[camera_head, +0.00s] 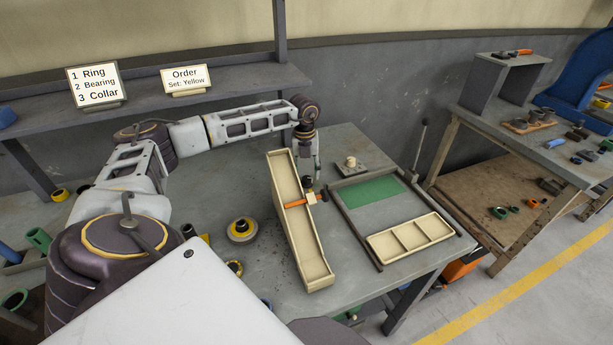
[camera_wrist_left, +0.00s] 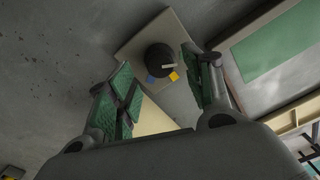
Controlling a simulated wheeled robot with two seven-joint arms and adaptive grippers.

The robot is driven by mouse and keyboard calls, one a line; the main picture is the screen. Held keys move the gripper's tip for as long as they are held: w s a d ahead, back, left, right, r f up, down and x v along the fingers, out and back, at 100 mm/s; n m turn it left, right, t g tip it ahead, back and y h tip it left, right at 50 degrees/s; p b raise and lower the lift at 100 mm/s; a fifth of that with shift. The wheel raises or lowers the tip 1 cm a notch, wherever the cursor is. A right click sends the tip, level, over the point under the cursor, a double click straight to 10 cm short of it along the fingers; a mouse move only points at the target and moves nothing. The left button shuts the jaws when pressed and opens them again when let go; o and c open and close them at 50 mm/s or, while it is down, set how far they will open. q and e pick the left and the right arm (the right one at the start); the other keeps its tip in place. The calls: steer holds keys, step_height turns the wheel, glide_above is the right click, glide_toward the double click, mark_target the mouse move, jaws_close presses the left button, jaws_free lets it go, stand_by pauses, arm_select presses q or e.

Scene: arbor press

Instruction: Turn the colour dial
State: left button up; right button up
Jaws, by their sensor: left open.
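The colour dial (camera_wrist_left: 160,57) is a round black knob with a pale pointer line, on a pale square plate (camera_wrist_left: 134,51). A blue mark and a yellow mark lie beside its lower edge in the left wrist view. The pointer line points to the right in that view. My left gripper (camera_wrist_left: 164,78) is open, with one green-padded finger on each side of the knob and visible gaps between. In the head view my left gripper (camera_head: 312,176) hangs over the workbench by the chute; the dial is hard to make out there. My right gripper is not seen.
A cream chute (camera_head: 314,258) with an orange lever (camera_head: 296,204) stands close to the gripper. A green mat (camera_head: 368,191) and a divided cream tray (camera_head: 411,236) lie to the right. A small plate with a knob (camera_head: 350,162) is behind. The order sign (camera_head: 187,79) reads "Set: Yellow".

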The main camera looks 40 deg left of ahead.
mark_target(307, 181)
arm_select(q)
steer(key=shift+f, duration=1.35)
steer(key=c, duration=1)
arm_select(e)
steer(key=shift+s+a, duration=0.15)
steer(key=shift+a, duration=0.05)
